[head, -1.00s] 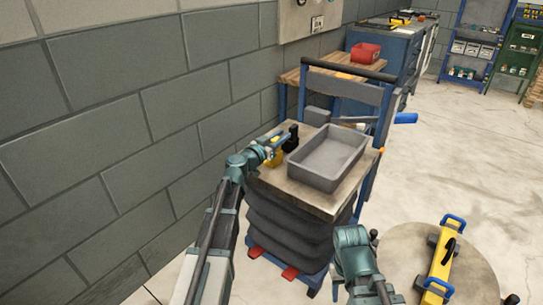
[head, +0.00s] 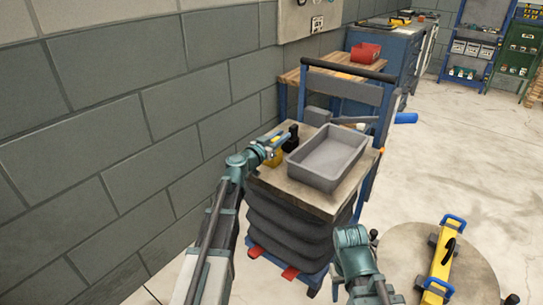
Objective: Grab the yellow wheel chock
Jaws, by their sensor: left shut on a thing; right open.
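The yellow wheel chock (head: 277,160) is at the left edge of the wooden top of a blue lift cart (head: 318,205), partly hidden by my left gripper. My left gripper (head: 277,147) is shut on the chock at cart-top height; I cannot tell whether the chock still touches the top. My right gripper (head: 352,238) is low in front of the cart's right side, apart from the chock. It is open, with its fingers mostly hidden by my wrist.
A grey tray (head: 327,158) fills the cart top's right part. A black object (head: 291,137) stands close beside the chock. A hammer (head: 330,116) lies behind the tray. A round table (head: 407,255) with a yellow level-like tool (head: 441,262) is at lower right. A block wall is at left.

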